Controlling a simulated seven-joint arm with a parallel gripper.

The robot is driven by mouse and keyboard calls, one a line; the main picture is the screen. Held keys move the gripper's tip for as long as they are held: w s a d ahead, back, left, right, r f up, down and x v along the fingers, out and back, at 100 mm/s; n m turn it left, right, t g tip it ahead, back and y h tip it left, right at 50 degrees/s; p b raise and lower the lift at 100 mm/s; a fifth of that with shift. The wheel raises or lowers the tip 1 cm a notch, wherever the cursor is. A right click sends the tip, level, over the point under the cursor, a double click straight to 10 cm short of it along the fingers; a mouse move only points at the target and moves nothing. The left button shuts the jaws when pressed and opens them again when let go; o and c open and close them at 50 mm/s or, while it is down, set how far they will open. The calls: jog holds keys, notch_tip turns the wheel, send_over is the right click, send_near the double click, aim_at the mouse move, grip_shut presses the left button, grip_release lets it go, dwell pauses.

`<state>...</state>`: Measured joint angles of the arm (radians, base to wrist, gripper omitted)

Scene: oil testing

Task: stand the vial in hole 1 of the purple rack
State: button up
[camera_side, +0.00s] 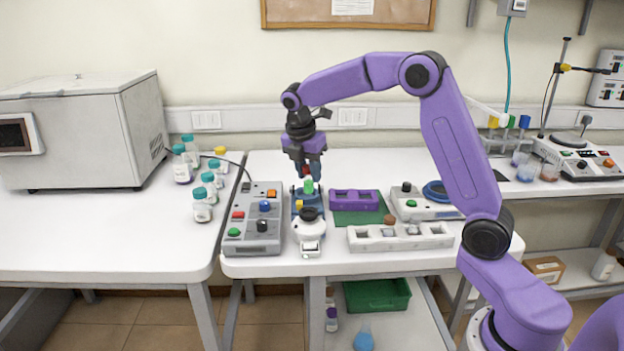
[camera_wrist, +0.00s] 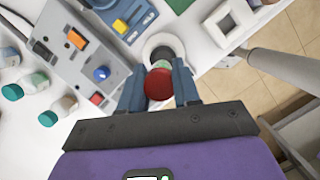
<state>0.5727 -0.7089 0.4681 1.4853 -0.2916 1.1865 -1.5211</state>
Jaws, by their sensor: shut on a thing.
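The vial shows in the wrist view as a round dark red cap (camera_wrist: 159,85) between my two fingers, with a bit of pale green beyond it. My gripper (camera_wrist: 158,92) is shut on it. In the side view, my gripper (camera_side: 307,172) points down above the blue device at the middle of the bench. A little red shows between its fingers, with green just below; I cannot tell whether the green belongs to the vial. The purple rack (camera_side: 354,193) stands to the right of my gripper, on a green mat (camera_side: 357,217). Its hole numbers cannot be read.
A grey control box (camera_side: 254,238) with coloured buttons stands to the left. A white device (camera_side: 308,231) stands in front of the blue device (camera_side: 306,207). A pale block with square openings (camera_side: 400,237) lies in front of the mat. Several teal-capped bottles (camera_side: 202,207) stand farther left.

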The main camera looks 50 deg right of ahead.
jog(key=s+d+m, duration=0.1)
jog(key=s+d, duration=0.8)
jog(key=d, duration=0.3)
send_over(353, 200)
jog(key=a, duration=0.1)
notch_tip(353, 200, down, 4)
jog(key=w+f, duration=0.2)
jog(key=w+d+f, duration=0.1)
jog(key=w+f, duration=0.1)
jog(key=f, duration=0.1)
jog(key=shift+w+d, duration=0.2)
jog(key=shift+w+f, duration=0.1)
jog(key=shift+f, duration=1.55)
jog(key=shift+f, duration=0.2)
jog(key=o, duration=1)
jog(key=shift+o, duration=0.2)
jog(key=shift+r, duration=0.15)
